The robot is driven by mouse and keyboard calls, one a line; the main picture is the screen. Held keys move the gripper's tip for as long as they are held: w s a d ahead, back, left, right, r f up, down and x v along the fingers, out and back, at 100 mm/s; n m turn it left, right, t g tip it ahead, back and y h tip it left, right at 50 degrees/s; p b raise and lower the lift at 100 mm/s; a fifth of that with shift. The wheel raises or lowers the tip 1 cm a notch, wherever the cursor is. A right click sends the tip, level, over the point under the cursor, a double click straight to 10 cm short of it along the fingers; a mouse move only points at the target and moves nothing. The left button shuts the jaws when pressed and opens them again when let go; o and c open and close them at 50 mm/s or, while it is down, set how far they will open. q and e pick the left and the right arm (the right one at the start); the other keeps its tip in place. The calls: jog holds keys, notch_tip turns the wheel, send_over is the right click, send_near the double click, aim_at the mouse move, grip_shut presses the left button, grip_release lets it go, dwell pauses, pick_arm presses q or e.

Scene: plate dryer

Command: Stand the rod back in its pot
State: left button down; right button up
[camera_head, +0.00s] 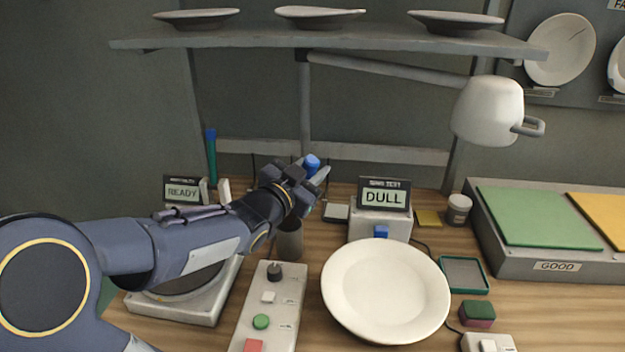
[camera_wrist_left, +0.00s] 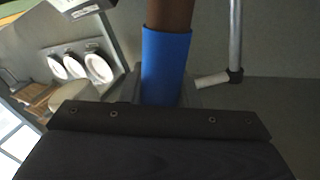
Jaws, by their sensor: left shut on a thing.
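The rod shows in the left wrist view as a brown shaft with a blue sleeve (camera_wrist_left: 166,62). My left gripper (camera_head: 313,178) is shut on this sleeve; its blue end (camera_head: 311,163) shows between the fingers in the head view. In the wrist view the fingers (camera_wrist_left: 165,92) sit on either side of the sleeve. Most of the rod is hidden by the gripper in the head view. The pot appears to be the grey-brown cylinder (camera_head: 289,241) on the table, below my gripper and apart from it. My right gripper is not in view.
A white plate (camera_head: 385,290) lies right of the pot. A control box (camera_head: 268,308) with knob and buttons stands in front. The DULL display box (camera_head: 381,225) is behind the plate. A lamp (camera_head: 487,110) and shelf (camera_head: 330,38) hang above.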

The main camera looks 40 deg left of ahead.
pick_arm(q)
notch_tip(320, 180, down, 2)
jog(key=shift+f, duration=0.15)
